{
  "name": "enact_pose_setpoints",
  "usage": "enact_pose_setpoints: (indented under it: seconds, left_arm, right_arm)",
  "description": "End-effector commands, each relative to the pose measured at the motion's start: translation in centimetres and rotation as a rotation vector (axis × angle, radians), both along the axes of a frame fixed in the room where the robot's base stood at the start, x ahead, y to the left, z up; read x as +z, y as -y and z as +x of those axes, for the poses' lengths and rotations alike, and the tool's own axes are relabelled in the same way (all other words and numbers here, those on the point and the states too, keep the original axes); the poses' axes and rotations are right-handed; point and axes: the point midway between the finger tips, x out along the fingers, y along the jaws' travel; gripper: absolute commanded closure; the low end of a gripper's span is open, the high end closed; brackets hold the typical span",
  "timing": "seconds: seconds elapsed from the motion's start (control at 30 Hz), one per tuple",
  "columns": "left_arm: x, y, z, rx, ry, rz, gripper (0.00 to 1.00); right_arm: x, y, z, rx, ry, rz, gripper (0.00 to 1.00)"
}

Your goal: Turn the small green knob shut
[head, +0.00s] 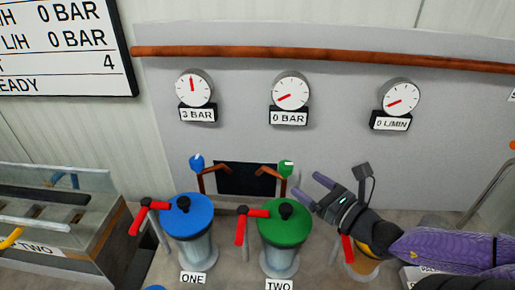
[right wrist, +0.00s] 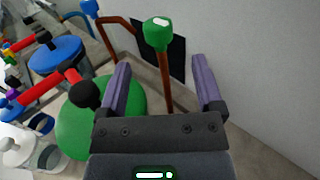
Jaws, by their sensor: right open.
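The small green knob (head: 286,168) sits on top of a bent copper pipe behind the green-lidded pump marked TWO (head: 285,225). In the right wrist view the green knob (right wrist: 158,34) stands ahead of the fingers, roughly centred between them, with its pipe below it. My right gripper (head: 308,187) is open and empty, to the right of the knob and apart from it. Its two purple fingers (right wrist: 161,75) point toward the knob. My left gripper is not in view.
A small blue knob (head: 196,161) stands left on its own pipe. Red handles stick out beside the blue-lidded pump ONE (head: 187,220) and pump TWO. Behind is a grey panel (head: 240,100) with gauges reading 3 BAR, 0 BAR and 0 L/MIN. A black plate (head: 247,178) sits between the knobs.

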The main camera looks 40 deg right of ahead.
Motion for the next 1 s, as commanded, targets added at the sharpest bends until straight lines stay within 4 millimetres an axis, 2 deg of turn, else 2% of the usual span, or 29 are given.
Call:
enact_pose_setpoints:
  seconds: [0.13, 0.3, 0.6, 0.8, 1.0]
  left_arm:
    - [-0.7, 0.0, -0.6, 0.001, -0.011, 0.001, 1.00]
    - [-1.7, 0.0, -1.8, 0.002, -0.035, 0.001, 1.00]
    - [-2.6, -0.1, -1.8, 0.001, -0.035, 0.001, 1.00]
    - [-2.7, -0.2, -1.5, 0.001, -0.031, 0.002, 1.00]
    - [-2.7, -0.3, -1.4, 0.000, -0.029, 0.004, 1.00]
  right_arm:
    - [-0.2, -0.1, 1.2, 0.003, 0.001, -0.009, 0.15]
    - [-0.2, -0.3, 3.9, 0.001, 0.004, -0.006, 0.15]
    - [0.0, -0.6, 7.6, 0.001, 0.004, -0.003, 0.15]
    - [0.0, -0.7, 9.3, -0.001, 0.002, -0.003, 0.15]
    - [0.0, -0.8, 9.9, 0.001, 0.000, -0.003, 0.15]
